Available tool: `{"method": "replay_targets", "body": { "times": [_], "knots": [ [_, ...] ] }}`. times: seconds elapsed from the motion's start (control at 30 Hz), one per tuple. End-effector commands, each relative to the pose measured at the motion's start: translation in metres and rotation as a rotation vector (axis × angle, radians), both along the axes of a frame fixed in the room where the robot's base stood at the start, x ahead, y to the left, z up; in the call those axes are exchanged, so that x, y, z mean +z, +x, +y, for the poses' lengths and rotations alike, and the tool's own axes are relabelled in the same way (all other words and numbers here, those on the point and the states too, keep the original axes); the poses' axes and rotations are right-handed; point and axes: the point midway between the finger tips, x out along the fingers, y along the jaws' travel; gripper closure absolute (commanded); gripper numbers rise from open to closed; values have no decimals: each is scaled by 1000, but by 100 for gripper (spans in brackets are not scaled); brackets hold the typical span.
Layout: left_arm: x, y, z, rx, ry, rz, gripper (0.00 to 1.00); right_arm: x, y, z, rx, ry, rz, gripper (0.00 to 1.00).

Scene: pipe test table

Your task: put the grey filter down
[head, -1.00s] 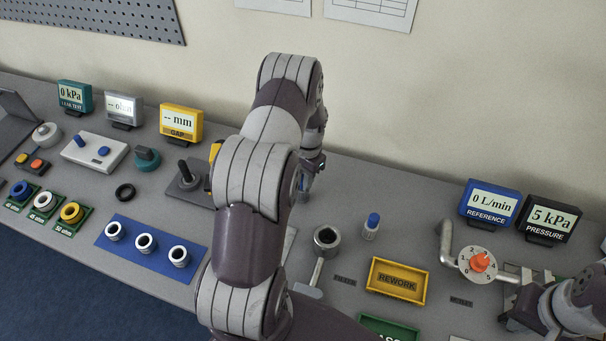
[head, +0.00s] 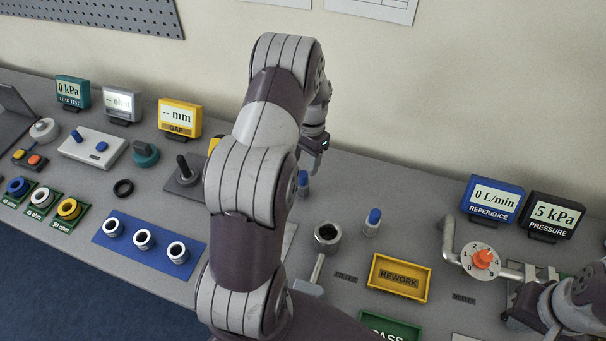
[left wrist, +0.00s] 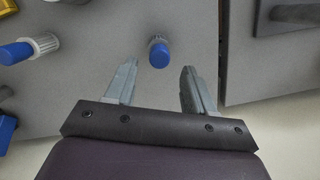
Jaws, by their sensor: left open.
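A filter with a blue cap (head: 303,184) stands on the table under my left gripper; its body is mostly hidden, but in the left wrist view its blue cap (left wrist: 158,54) and a bit of grey body show. It looks upright. My left gripper (head: 310,162) is open and above it; in the left wrist view the fingertips (left wrist: 159,70) are apart, with nothing held between them. A second, white ribbed filter with a blue cap (head: 371,223) stands to the right. My right gripper (head: 512,312) is at the right edge by the pipe; its jaws are unclear.
A grey cup-shaped fitting (head: 327,237), a yellow REWORK tray (head: 398,278) and a green PASS tray (head: 388,328) lie in front. A pipe with an orange-knobbed dial (head: 483,258) is at right. My left arm hides part of the table's middle.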

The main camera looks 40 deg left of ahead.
Motion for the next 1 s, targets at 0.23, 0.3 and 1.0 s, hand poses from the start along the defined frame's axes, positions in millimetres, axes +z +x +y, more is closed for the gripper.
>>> {"method": "replay_targets", "body": {
  "times": [0.23, 0.3, 1.0],
  "knots": [
    [57, 8, -1, 0, 0, 0, 46, -7, 0, 0, 0, 0, 1, 100],
    [64, 9, -2, 0, -1, 0, 46, -6, 0, 0, 0, 0, 0, 100],
    [116, -140, -178, 65, -16, -270, 46, -6, 0, 0, 0, 0, 0, 100]
  ]
}}
